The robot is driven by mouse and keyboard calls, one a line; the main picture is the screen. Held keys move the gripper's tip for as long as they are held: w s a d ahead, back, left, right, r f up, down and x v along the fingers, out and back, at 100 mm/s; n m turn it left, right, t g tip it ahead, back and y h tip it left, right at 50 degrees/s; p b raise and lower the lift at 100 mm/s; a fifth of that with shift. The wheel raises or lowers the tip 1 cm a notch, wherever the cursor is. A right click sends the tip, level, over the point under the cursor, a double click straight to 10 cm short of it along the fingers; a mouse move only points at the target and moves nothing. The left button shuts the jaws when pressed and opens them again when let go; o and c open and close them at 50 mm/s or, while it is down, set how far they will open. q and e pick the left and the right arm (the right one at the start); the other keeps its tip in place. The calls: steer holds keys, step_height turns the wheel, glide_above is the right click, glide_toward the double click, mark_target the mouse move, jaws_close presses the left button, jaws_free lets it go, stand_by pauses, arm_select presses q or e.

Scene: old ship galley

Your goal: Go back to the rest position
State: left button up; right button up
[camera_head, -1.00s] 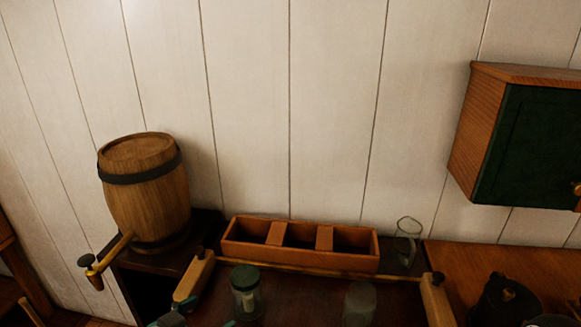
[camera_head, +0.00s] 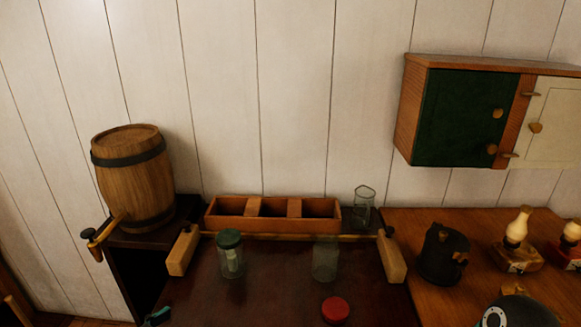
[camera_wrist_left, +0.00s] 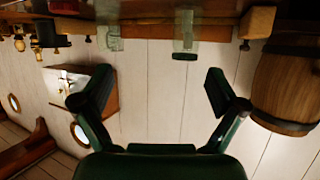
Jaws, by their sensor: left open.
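My left gripper (camera_wrist_left: 152,92) is open and empty in the left wrist view, its two green fingers spread wide apart. That view is upside down, with the table along the top. In the head view only a small teal tip of the left gripper (camera_head: 158,316) shows at the bottom left, at the dark table's left edge. It touches nothing that I can see.
The dark table (camera_head: 270,295) holds a green-lidded jar (camera_head: 230,258), an open glass jar (camera_head: 325,262) and a red lid (camera_head: 335,310). Behind are a wooden trough (camera_head: 225,218) and a glass jug (camera_head: 363,205). A barrel (camera_head: 135,185) stands left, a black kettle (camera_head: 442,255) right.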

arm_select(q)
steer(key=s+d+f+n+g, duration=0.1)
steer(key=s+d+f+g, duration=0.15)
steer(key=f, duration=0.35)
steer(key=s+d+f+n+g, duration=0.1)
steer(key=d+f, duration=0.2)
steer(key=f, duration=0.4)
steer(key=s+d+f+g, duration=0.2)
steer(key=d+f, duration=0.1)
steer(key=f, duration=0.3)
steer(key=s+f+n+g+y, duration=0.1)
steer(key=s+f+n+g, duration=0.4)
steer(key=s+f, duration=0.5)
steer(key=shift+s+f+g+y, duration=0.3)
steer(key=shift+s+f+g, duration=0.15)
steer(key=shift+g, duration=0.1)
